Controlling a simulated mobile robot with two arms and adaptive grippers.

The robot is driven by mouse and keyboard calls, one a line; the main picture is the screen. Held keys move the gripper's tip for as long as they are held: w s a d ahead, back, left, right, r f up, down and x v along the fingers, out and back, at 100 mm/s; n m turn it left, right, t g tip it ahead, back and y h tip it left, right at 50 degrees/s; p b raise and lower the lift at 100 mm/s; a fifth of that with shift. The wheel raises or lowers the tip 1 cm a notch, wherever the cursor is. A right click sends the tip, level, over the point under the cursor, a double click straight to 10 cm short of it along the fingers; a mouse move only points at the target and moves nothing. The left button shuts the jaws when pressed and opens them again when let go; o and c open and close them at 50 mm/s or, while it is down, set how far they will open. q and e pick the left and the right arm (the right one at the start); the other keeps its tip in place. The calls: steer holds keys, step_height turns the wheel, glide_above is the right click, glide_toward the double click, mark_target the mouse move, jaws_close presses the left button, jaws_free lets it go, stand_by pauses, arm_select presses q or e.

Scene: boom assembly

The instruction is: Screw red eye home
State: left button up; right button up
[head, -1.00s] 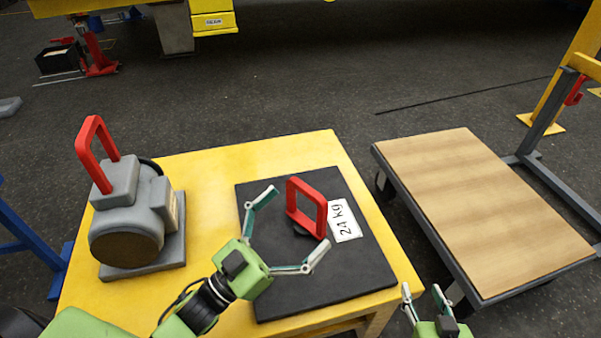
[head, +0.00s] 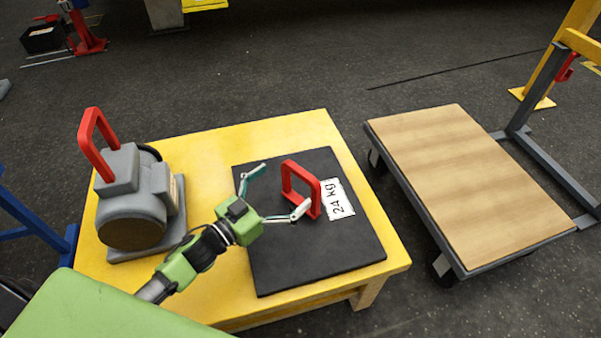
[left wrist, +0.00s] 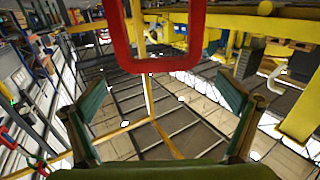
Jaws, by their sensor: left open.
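The red eye (head: 316,197), a square red ring, stands upright on the black plate (head: 290,265) marked 24 kg. Its foot is partly hidden. My left gripper (head: 283,188) is open just left of the red eye, fingers spread towards it. In the left wrist view the red eye (left wrist: 160,66) is at the top, between and above the two open fingers (left wrist: 165,105). Nothing is held. My right gripper is not in view.
The plate lies on a yellow table (head: 215,150). A grey motor (head: 135,195) with a red handle stands at the table's left. A wood-topped cart (head: 465,185) stands to the right, across a floor gap. A blue frame (head: 35,225) stands at the left edge.

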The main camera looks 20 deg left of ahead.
mark_target(298, 175)
arm_select(q)
steer(key=x, duration=0.6)
steer(key=shift+b, duration=0.3)
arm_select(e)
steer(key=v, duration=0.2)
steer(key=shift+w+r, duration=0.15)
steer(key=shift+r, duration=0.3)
arm_select(q)
steer(key=c, duration=0.9)
